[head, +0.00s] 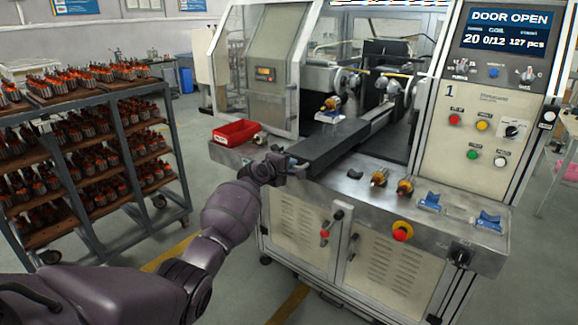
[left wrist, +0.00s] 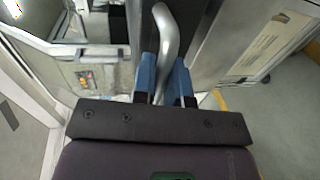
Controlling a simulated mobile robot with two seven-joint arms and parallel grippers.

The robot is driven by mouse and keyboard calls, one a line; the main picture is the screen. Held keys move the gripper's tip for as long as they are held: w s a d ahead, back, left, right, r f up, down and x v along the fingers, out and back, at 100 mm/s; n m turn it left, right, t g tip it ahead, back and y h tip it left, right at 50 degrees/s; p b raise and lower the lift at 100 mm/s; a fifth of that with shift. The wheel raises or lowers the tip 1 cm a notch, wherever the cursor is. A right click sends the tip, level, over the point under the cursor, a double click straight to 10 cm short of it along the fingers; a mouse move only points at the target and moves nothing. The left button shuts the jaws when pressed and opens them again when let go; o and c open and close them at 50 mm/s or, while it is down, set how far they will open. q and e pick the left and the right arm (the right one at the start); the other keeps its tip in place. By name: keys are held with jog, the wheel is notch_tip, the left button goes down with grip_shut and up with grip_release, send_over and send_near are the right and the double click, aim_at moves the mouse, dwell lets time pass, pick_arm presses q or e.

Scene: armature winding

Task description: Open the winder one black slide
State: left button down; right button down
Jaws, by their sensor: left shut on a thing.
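The black slide (head: 318,147) is a long dark bar running back from the front edge of winder one into its open door. My left gripper (head: 289,165) is at the slide's near end. In the left wrist view its two blue fingers (left wrist: 165,82) are shut on a curved silver handle (left wrist: 167,36). In the head view the handle is mostly hidden by the gripper. My right gripper is not in view.
A red bin (head: 236,133) stands on the worktop left of the slide. Armatures (head: 379,177), blue holders (head: 430,202) and a red stop button (head: 402,231) are to the right. The panel screen (head: 509,31) reads "DOOR OPEN". A loaded rack (head: 117,108) stands at left.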

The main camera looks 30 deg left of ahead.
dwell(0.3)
pick_arm(q)
jog(key=c, duration=1.2)
grip_release()
jog(key=shift+p+v, duration=0.5)
jog(key=shift+v, duration=4.85)
jog(key=shift+d, duration=0.1)
